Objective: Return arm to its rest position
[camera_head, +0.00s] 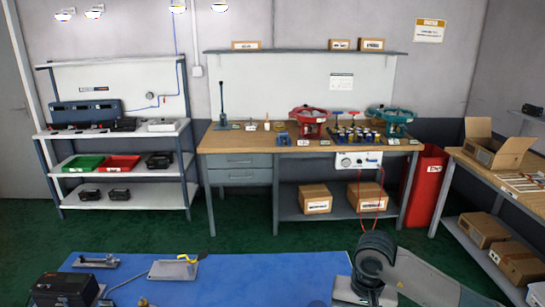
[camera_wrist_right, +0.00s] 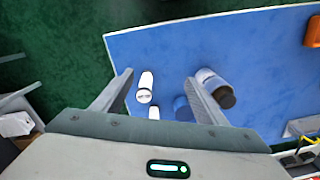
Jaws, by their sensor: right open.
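My right arm (camera_head: 375,262) reaches in from the lower right over the blue mat (camera_head: 225,282) in the head view. Its gripper fingers are not clearly visible there. In the right wrist view my right gripper (camera_wrist_right: 162,90) is open, with its two fingers apart and nothing held between them. My left gripper is not in view.
A black box (camera_head: 65,289), a metal bracket (camera_head: 96,261) and a yellow-handled fixture (camera_head: 174,268) sit at the mat's left. The mat's middle is mostly clear. Behind are a wooden-topped workbench (camera_head: 230,140), a shelf rack (camera_head: 120,175) and a right-hand table (camera_head: 465,160).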

